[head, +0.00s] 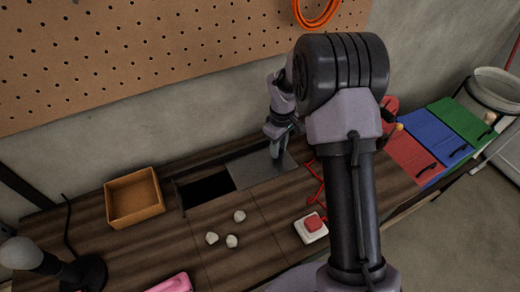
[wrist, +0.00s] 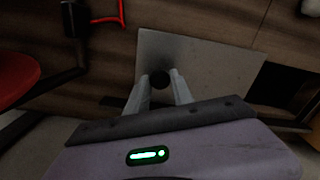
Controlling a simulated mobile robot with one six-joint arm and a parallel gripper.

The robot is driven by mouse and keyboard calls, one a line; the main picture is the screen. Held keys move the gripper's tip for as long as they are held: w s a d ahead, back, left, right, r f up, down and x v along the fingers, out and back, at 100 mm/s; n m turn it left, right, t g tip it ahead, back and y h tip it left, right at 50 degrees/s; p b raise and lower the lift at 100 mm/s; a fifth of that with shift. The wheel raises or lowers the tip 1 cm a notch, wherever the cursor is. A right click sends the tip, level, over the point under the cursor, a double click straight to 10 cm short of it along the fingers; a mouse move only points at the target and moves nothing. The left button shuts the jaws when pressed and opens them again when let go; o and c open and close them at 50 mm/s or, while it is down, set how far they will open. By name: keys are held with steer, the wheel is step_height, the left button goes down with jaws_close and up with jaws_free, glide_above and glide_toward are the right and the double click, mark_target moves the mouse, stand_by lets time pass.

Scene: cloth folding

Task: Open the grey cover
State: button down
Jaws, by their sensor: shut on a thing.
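The grey cover (head: 253,169) is a flat metal plate on the dark wooden table. A dark rectangular opening (head: 207,188) shows just to its left. In the wrist view the cover (wrist: 215,65) carries a round black knob (wrist: 160,80). My gripper (head: 277,153) reaches down onto the cover. In the wrist view its two pale fingers are shut on the knob, one on each side. The opening also shows at the right of the wrist view (wrist: 285,90). My arm hides part of the table right of the cover.
An empty orange-brown box (head: 134,197) stands left of the opening. Several pale lumps (head: 232,240) lie in front. A red button on a white base (head: 312,227) and a red zigzag object (head: 315,180) are to the right. Red, blue and green panels (head: 430,140) lie farther right.

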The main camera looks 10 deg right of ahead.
steer(key=shift+w+d+p, duration=0.15)
steer(key=shift+w+d, duration=0.05)
steer(key=shift+d, duration=0.55)
steer(key=shift+w+d+p, duration=0.15)
steer(key=shift+w+d, duration=0.05)
steer(key=shift+d, duration=0.5)
steer(key=c, duration=1.1)
jaws_free()
steer(key=shift+r, duration=0.1)
step_height(320, 180, up, 17)
steer(key=p, duration=0.5)
steer(key=shift+r+p, duration=0.1)
steer(key=shift+p, duration=0.25)
